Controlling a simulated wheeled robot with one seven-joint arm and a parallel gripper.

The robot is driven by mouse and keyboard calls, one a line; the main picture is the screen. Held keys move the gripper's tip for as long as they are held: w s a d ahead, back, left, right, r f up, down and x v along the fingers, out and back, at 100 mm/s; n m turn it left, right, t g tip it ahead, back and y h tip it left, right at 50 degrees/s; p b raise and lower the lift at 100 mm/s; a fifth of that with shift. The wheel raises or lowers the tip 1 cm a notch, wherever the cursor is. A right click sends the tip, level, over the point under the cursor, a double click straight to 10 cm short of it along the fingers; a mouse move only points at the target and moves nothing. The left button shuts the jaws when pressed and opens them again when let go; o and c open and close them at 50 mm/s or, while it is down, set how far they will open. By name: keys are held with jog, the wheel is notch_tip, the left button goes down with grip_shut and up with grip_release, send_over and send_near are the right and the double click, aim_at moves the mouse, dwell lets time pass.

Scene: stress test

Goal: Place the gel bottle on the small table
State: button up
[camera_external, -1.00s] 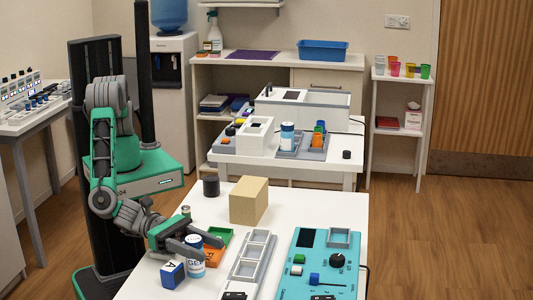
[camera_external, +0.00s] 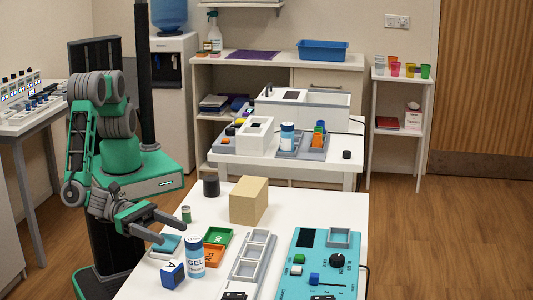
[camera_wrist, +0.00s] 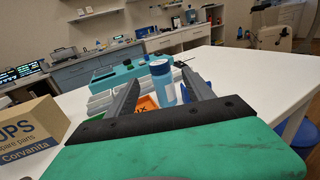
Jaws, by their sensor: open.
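In the wrist view the bottle (camera_wrist: 164,88) shows beyond my gripper (camera_wrist: 160,88), between the two fingers in the picture. A similar white and blue bottle (camera_external: 287,138) stands on the white table farther back (camera_external: 338,165). I cannot tell which table is the small one.
Beside the bottle are a blue lettered block (camera_external: 173,274), a teal tray (camera_external: 166,246), an orange tray (camera_external: 211,256) and a green tray (camera_external: 218,235). A cardboard box (camera_external: 248,201), a grey slotted rack (camera_external: 251,259) and a turquoise panel (camera_external: 320,265) fill the table's middle and right.

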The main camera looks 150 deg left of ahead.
aim_at(200, 243)
jog(key=shift+s, duration=0.15)
jog(key=p+x, duration=0.1)
jog(key=x, duration=1.1)
jog(key=shift+r, duration=0.2)
jog(key=shift+c, duration=0.4)
grip_shut()
